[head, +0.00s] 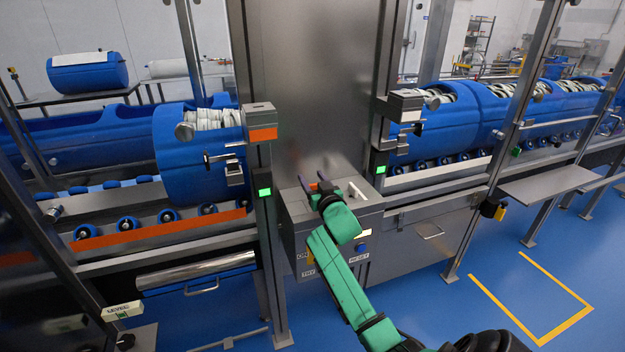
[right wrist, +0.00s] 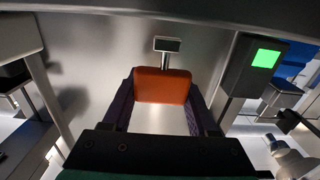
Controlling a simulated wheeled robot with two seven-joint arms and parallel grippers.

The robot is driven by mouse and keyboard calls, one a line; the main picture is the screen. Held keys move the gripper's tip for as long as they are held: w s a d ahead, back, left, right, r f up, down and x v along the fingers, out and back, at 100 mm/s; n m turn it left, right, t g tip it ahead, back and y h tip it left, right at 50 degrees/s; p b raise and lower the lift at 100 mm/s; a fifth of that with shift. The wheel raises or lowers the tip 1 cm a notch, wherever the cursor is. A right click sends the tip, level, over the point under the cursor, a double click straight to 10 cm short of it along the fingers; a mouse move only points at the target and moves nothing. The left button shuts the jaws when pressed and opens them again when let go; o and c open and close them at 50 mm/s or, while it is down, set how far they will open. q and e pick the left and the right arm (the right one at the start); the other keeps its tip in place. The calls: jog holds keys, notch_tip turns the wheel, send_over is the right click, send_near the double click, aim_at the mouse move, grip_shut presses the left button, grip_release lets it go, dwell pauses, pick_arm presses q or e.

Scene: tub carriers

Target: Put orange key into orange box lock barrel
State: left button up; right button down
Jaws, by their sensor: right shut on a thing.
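My right gripper (head: 313,181) is over the steel control console in the head view, its dark purple fingers pointing away from me. It is shut on the orange key, whose orange grip (right wrist: 162,86) sits between the fingers in the right wrist view. The key's metal shaft and grey end piece (right wrist: 167,45) point away from the gripper. In the head view only a bit of orange shows between the fingers. The orange box (head: 263,134), grey on top with an orange front, is on the left post, up and left of the gripper and apart from it. My left gripper is not in view.
The steel console (head: 298,208) has a blue button and a white upright piece (head: 358,190). Green-lit units (head: 265,192) are on both posts. A plain grey box (head: 405,100) is on the right post. Blue tubs (head: 190,165) lie on roller tracks at both sides. A tall steel panel stands behind.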

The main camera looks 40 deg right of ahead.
jog(key=shift+f+b, duration=1.05)
jog(key=shift+f, duration=0.6)
jog(key=shift+c, duration=0.5)
grip_release()
jog(key=v, duration=1.4)
jog(key=shift+s+r+b, duration=0.15)
jog(key=shift+s+b, duration=0.15)
jog(key=shift+b, duration=0.15)
